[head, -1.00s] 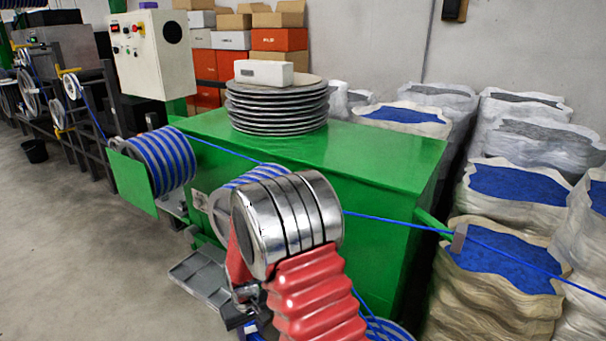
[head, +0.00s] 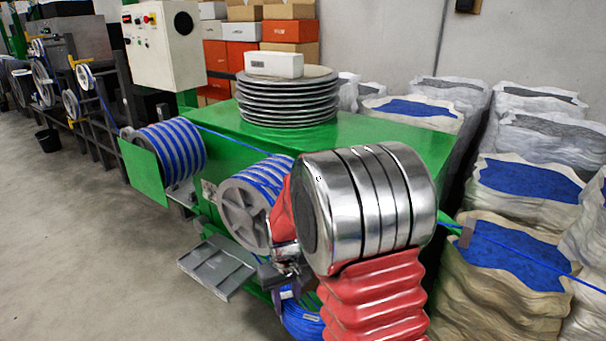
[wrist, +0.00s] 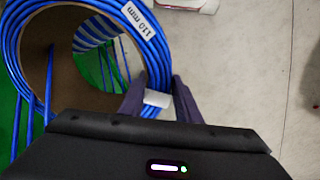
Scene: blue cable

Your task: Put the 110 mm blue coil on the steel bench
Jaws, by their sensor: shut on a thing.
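The blue coil (wrist: 28,62) fills the upper left of the wrist view, with a white "110 mm" label (wrist: 137,20) on it. My gripper (wrist: 158,100) has its dark fingers on either side of the coil's near right part, at a white band. In the head view my gripper (head: 286,278) is at the lower middle, and the blue coil (head: 303,320) hangs just below it, partly cut off by the frame and partly behind my arm. I cannot make out a steel bench in either view.
A green machine (head: 375,140) carries a stack of grey discs (head: 288,100). Blue-striped reels (head: 170,152) and a grey tray (head: 217,268) are beside it. A blue cable (head: 520,246) runs right past open sacks (head: 515,250).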

